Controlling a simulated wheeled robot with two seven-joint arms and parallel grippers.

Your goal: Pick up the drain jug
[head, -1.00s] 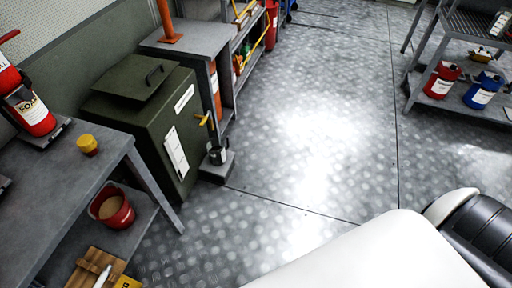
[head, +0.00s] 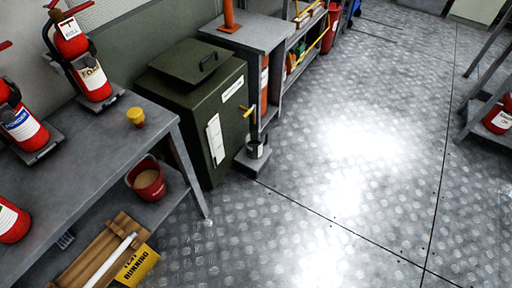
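The drain jug (head: 255,149) is a small dark metal jug with a paler band. It stands upright on a low grey block (head: 252,163) at the right side of a dark green tank (head: 196,105). A yellow-handled tap (head: 248,111) sticks out of the tank just above the jug. Neither of my grippers shows in the head view, and nothing touches the jug from outside.
A grey workbench (head: 100,140) at left carries fire extinguishers (head: 92,75) and a yellow pot (head: 136,116). A red bucket (head: 147,180) and a wooden rack are on its lower shelf. Shelving (head: 300,50) stands beyond the tank. The metal floor (head: 340,180) at right is clear.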

